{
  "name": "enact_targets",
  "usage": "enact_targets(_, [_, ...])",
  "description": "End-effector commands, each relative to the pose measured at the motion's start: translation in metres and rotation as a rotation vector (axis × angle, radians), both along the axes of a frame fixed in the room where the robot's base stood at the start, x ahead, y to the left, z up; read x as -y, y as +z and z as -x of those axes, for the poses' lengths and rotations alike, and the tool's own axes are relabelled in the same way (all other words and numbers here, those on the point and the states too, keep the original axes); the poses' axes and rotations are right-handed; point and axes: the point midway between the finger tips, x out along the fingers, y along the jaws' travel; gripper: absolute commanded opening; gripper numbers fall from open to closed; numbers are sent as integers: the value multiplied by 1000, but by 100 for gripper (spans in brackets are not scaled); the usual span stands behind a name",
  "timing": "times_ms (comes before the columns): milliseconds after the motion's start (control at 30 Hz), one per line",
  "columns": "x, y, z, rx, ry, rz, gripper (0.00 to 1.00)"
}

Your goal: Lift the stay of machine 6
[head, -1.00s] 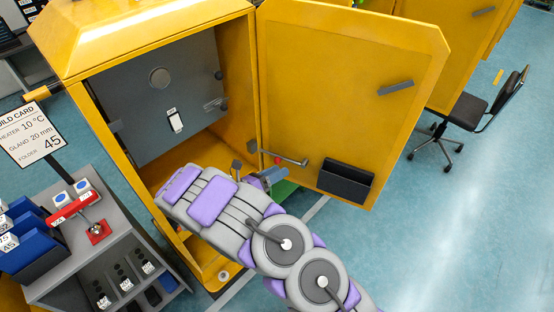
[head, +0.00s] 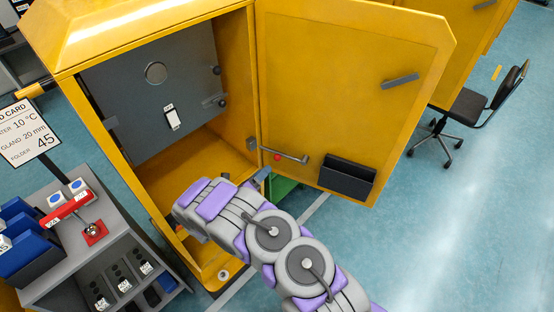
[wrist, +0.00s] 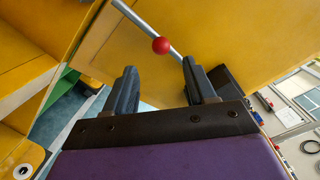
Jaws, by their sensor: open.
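The stay is a grey metal rod (head: 292,158) with a red ball (head: 277,157), on the lower inner face of the open yellow door (head: 345,90). In the wrist view the rod (wrist: 145,25) slants across the top, with its red ball (wrist: 161,45) just beyond my gripper (wrist: 160,68). The two dark fingers are apart, one on each side of the ball in the picture, with nothing between them. I cannot tell the remaining distance in depth. In the head view my gripper is mostly hidden behind my arm, just below the stay.
The yellow cabinet (head: 228,80) stands open with a grey inner panel (head: 150,85). A dark tray (head: 347,178) is fixed to the door right of the stay.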

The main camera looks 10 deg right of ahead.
Motion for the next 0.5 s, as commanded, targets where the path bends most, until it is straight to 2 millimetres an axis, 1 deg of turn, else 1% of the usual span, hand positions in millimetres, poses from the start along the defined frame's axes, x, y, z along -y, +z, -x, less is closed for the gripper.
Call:
enact_targets(33, [9, -2, -7, 0, -4, -1, 55])
enact_targets(200, [34, -2, -29, -1, -4, -1, 55])
enact_targets(400, [57, -2, -52, 0, -2, -2, 55])
enact_targets(500, [65, -1, -59, -1, -1, -2, 55])
